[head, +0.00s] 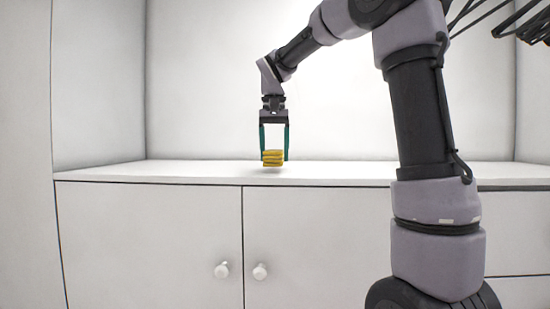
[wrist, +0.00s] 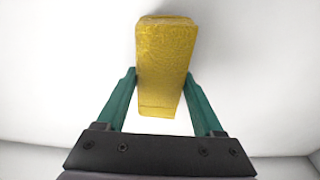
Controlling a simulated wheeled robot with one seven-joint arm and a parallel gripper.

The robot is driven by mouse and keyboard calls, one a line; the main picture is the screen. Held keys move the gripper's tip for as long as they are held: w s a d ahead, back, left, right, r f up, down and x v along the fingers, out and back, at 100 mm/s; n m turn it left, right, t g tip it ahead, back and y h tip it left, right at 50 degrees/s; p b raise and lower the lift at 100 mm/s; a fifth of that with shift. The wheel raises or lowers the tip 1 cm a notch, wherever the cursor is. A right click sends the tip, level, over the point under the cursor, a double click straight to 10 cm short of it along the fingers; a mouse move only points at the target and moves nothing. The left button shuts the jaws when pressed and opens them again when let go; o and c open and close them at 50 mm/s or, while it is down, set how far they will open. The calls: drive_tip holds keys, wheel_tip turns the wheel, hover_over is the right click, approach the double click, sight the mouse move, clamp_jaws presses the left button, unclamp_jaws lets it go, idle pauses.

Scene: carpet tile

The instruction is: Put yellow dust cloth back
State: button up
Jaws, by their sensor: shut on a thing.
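The yellow dust cloth (head: 273,158) is a folded block between the green fingers of my gripper (head: 273,150). My gripper points straight down and is shut on the cloth, just over the white cabinet top (head: 200,172). A small shadow shows under the cloth; I cannot tell for sure whether it touches the surface. In the wrist view the cloth (wrist: 165,65) reaches well past the fingertips of my gripper (wrist: 162,78), with one finger on each side.
The cabinet top is bare around the cloth, with walls at the back and left. Below it are cabinet doors (head: 150,240) with two round knobs, both shut. My own arm hides part of the right side.

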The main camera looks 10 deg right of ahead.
drive_tip(key=shift+f, duration=0.7)
drive_tip(key=shift+f, duration=0.15)
drive_tip(key=o, duration=1.2)
